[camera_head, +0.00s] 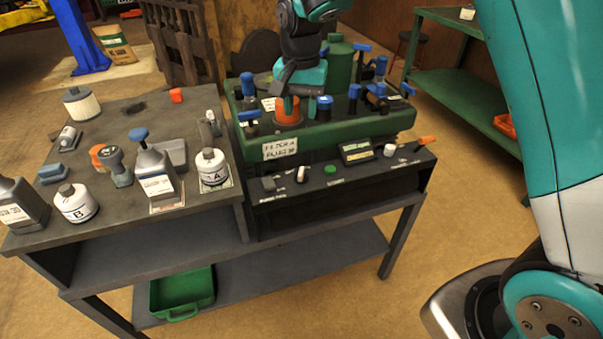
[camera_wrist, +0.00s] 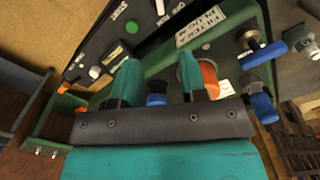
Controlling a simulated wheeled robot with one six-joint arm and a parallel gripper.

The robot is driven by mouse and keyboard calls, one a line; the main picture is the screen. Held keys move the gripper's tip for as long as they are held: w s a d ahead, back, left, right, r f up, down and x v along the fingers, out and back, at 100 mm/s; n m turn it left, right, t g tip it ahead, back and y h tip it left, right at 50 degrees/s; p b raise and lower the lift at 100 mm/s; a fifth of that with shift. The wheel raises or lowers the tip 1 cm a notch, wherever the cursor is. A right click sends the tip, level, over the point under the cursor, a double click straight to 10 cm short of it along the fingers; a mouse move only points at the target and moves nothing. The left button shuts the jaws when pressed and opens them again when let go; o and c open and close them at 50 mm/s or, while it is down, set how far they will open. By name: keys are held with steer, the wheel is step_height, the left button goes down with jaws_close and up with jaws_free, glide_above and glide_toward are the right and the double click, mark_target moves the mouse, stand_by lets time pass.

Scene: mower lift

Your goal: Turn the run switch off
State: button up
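The black control panel (camera_head: 345,178) runs along the front of the green machine. It carries a dark block (camera_head: 268,184), a small white-and-dark switch (camera_head: 301,174), a green button (camera_head: 330,169), a white knob (camera_head: 389,150) and an orange lever (camera_head: 425,140). The wrist view also shows the green button (camera_wrist: 131,26). My gripper (camera_head: 287,98) is above the green machine, behind the panel, near an orange plug (camera_head: 288,114). In the wrist view my gripper (camera_wrist: 158,66) has its teal fingers apart, with nothing held between them.
Several blue-capped fittings (camera_head: 354,93) rise from the green machine (camera_head: 350,128). The grey bench (camera_head: 115,215) at left holds bottles, a filter (camera_head: 82,104) and canisters A (camera_head: 212,167) and B (camera_head: 76,203). A green bin (camera_head: 182,291) is on the lower shelf.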

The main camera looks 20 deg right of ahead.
mark_target(301, 171)
step_height(301, 171, down, 17)
steer(key=shift+f, duration=0.2)
steer(key=shift+c, duration=0.2)
jaws_close()
